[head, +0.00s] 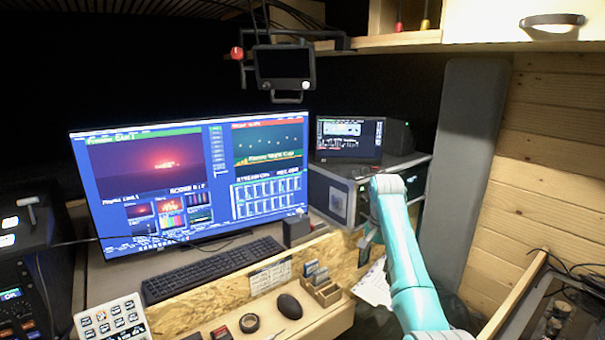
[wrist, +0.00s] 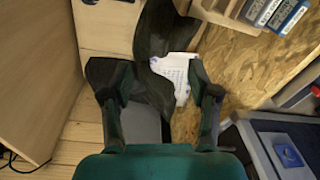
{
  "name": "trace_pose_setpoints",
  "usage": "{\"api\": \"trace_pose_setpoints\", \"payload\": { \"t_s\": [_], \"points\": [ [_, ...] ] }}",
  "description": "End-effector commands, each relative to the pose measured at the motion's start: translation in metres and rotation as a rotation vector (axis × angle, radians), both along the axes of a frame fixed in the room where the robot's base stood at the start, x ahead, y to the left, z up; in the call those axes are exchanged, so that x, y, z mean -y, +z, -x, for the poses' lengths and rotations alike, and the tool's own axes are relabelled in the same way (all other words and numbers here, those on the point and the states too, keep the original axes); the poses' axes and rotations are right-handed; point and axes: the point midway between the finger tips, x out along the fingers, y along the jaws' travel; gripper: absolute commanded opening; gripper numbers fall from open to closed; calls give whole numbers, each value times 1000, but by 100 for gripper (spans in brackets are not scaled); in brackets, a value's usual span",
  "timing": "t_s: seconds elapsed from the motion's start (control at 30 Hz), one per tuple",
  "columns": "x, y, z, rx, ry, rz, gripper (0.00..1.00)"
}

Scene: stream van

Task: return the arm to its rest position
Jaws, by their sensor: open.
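My teal arm (head: 405,250) reaches up from the lower right of the head view and bends near the equipment case beside the desk. My gripper is mostly hidden behind the arm there. In the wrist view my gripper (wrist: 157,85) has its two dark fingers spread wide, with nothing held between them. A white printed sheet (wrist: 176,72) shows beyond the fingertips, apart from them.
A desk with a large monitor (head: 190,180), keyboard (head: 212,270) and mouse (head: 289,306) is left of my arm. A black equipment case (head: 335,197) stands close behind it. A grey panel (head: 462,170) and wooden wall (head: 545,160) bound the right side.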

Motion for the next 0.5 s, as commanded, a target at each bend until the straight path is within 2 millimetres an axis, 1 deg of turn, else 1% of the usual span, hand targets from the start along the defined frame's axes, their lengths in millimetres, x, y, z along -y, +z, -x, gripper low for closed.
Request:
{"api": "trace_pose_setpoints", "payload": {
  "t_s": [0.03, 0.17, 0.2, 0.27, 0.3, 0.37, 0.4, 0.47, 0.5],
  "points": [
    [0, -16, 1, 8, 6, 0, 60],
    [-1, -61, 6, 44, 28, 4, 60],
    [-2, -78, 8, 60, 36, 5, 60],
    [-2, -105, 13, 85, 50, 8, 60],
    [-3, -123, 16, 102, 59, 9, 60],
    [-3, -148, 23, 128, 72, 13, 60],
    [-4, -164, 28, 146, 82, 16, 60],
    [-4, -188, 36, 172, 95, 20, 60],
    [-5, -204, 43, 189, 104, 22, 60]
  ]
}}
